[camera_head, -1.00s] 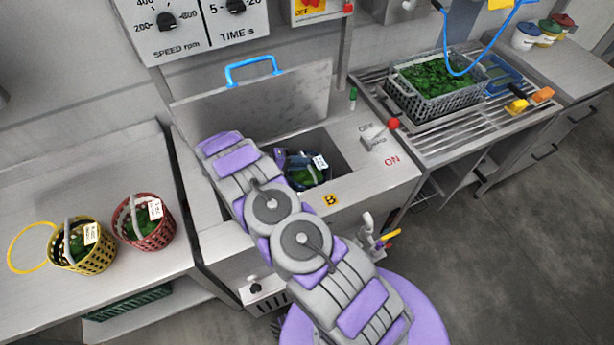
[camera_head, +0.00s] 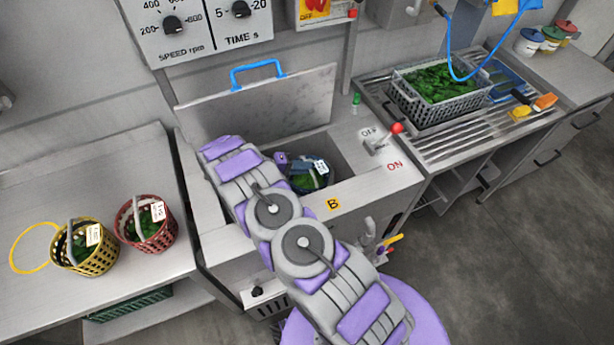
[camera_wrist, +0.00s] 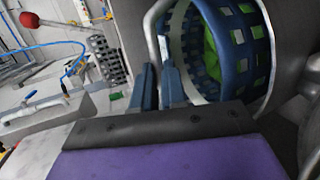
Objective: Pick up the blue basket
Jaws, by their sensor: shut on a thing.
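The blue basket (camera_head: 325,183) sits inside the open basin (camera_head: 345,160) of the washing machine, with green leaves and a white tag in it. In the wrist view the basket (camera_wrist: 251,35) appears sideways at the upper right, its pale curved handle (camera_wrist: 152,38) running down to my fingers. My gripper (camera_wrist: 159,88) is shut on that handle, with one dark blue finger on each side. In the head view my arm reaches over the basin's front edge and hides part of it; my gripper (camera_head: 283,160) shows only in part at the basket's left.
A red basket (camera_head: 128,222) and a yellow basket (camera_head: 72,262) stand on the left counter beside a yellow ring (camera_head: 35,228). The raised lid (camera_head: 260,108) stands behind the basin. A red-knobbed lever (camera_head: 397,128) is right of it. A grey crate of greens (camera_head: 435,112) stands on the right rack.

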